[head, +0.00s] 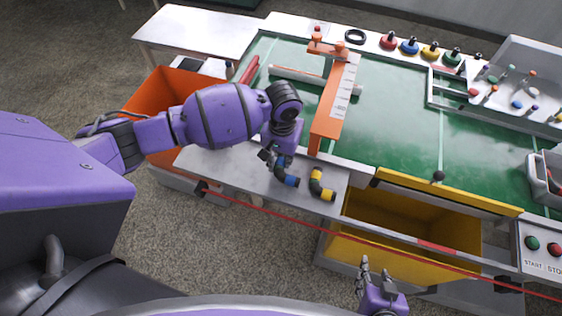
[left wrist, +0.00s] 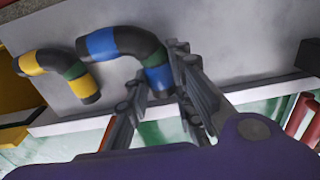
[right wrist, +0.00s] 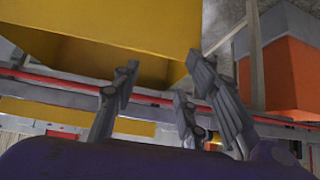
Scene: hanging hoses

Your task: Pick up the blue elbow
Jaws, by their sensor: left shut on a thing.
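The blue elbow (head: 290,180) is a bent black pipe piece with blue ends and a green band. It lies at the grey shelf in front of the green table, and my left gripper (head: 272,158) is over it. In the left wrist view the blue elbow (left wrist: 118,42) has one blue end between the fingers of my left gripper (left wrist: 165,85), which is shut on it. A similar yellow elbow (head: 319,184) lies just to the right and also shows in the left wrist view (left wrist: 60,66). My right gripper (head: 372,272) is empty, fingers apart, in front of the yellow bin.
The yellow bin (head: 405,253) stands below the table edge, and an orange bin (head: 150,105) is at the left. An orange gantry with a ruler (head: 328,112) stands on the green table (head: 400,130). A red cord (head: 290,221) runs along the front.

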